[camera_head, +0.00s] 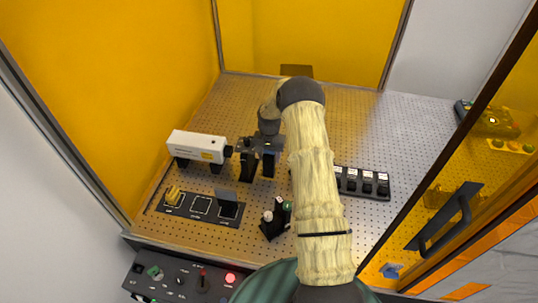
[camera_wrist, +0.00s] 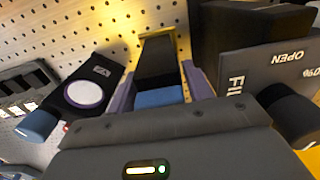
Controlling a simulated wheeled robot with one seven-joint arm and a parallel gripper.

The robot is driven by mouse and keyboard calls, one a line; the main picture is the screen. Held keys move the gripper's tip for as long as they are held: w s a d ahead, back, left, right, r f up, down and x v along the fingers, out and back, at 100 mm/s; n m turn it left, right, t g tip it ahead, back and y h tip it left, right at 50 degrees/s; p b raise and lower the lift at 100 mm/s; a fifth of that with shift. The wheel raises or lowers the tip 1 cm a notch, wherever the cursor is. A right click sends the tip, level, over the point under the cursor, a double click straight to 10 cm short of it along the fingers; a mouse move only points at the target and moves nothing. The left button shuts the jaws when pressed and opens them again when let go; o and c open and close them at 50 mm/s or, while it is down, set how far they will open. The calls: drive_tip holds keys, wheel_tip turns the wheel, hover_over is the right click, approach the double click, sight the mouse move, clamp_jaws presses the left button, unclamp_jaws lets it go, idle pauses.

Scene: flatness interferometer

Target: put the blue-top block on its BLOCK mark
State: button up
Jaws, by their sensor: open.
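My gripper (camera_head: 258,160) is open over the middle of the perforated board, right of the white laser-like box. In the wrist view its two purplish fingers (camera_wrist: 160,92) stand apart, with the blue-top block (camera_wrist: 160,98) between them. Its blue top faces the camera; I cannot tell whether the fingers touch it. The block cannot be made out in the head view. A dark mat (camera_head: 180,208) with outlined squares lies at the front left of the board. Its lettering is too small to read, so I cannot tell which square is the BLOCK mark.
On the mat are a yellow piece (camera_head: 173,197) and an upright grey plate (camera_head: 226,197); the middle square (camera_head: 202,206) is bare. The white box (camera_head: 196,147) stands behind it. In the wrist view a lettered grey panel (camera_wrist: 265,75) and a dark piece with a pale disc (camera_wrist: 83,93) flank the fingers.

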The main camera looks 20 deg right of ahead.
drive_tip(key=shift+c, duration=0.4)
drive_tip(key=c, duration=0.9)
drive_tip(key=shift+o, duration=0.2)
drive_tip(key=shift+r+p, duration=1.2)
drive_tip(key=shift+r, duration=2)
drive_tip(key=shift+a+r, duration=0.1)
drive_tip(key=shift+a, duration=0.05)
